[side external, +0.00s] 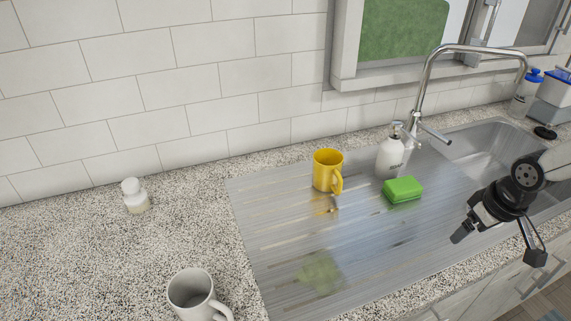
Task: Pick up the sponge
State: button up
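A bright green sponge (403,190) lies flat on the ridged metal drainboard (290,262), just in front of the white soap dispenser. My gripper (499,248) is to the right of the sponge, nearer the front edge of the counter. Its two dark fingers are spread wide apart, with nothing between them. The gripper is clear of the sponge.
A yellow mug (328,171) stands left of the sponge, and the soap dispenser (391,152) stands behind it. The faucet (425,90) and sink (482,145) are at the right. A white mug (195,296) and small white bottle (134,196) stand left. The drainboard's front is clear.

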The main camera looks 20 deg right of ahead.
jog(key=shift+r, duration=0.15)
jog(key=w+r+v, duration=0.1)
jog(key=w+v, duration=0.1)
jog(key=v, duration=0.9)
jog(key=n+g+y, duration=0.2)
jog(key=n+y, duration=0.3)
jog(key=n, duration=1.2)
send_over(408, 183)
jog(key=d, duration=0.3)
notch_tip(408, 183, down, 14)
jog(key=shift+s, duration=0.1)
jog(key=shift+x, duration=1.3)
jog(key=shift+f, duration=0.15)
jog(key=shift+h, duration=0.3)
jog(key=shift+x, duration=2.45)
jog(key=shift+s, duration=0.15)
